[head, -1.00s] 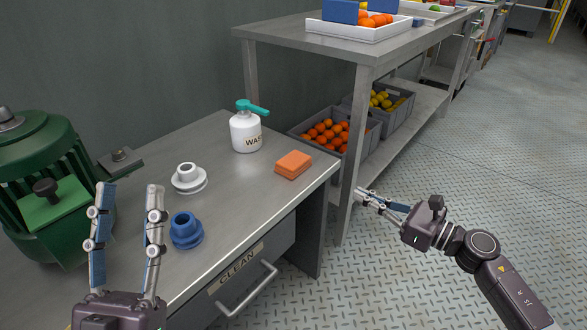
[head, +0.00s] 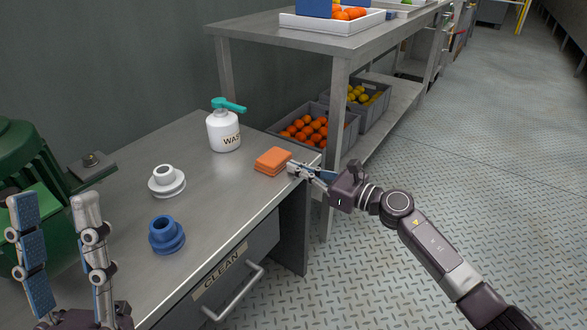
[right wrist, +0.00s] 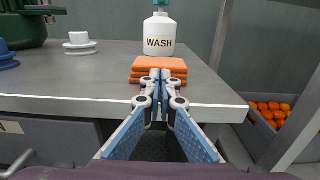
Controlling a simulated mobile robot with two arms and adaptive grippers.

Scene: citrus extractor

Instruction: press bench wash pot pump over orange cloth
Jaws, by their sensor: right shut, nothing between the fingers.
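The white wash pot (head: 224,131) with a teal pump (head: 228,104) stands upright at the back of the steel bench (head: 200,190). In the right wrist view the pot (right wrist: 160,36) reads WASH, with its pump cut off at the top. The folded orange cloth (head: 272,161) lies in front of it near the bench's right end. My right gripper (head: 291,168) is shut and empty, its tips at the near edge of the cloth; I cannot tell if they touch. In the wrist view its tips hide part of the cloth (right wrist: 145,68). My left gripper (head: 55,205) is open at the lower left.
A white flanged part (head: 166,180) and a blue one (head: 166,235) stand on the bench. A green machine (head: 30,150) is at the left. A steel shelf unit (head: 340,100) with crates of oranges (head: 305,128) and yellow fruit (head: 360,95) stands right.

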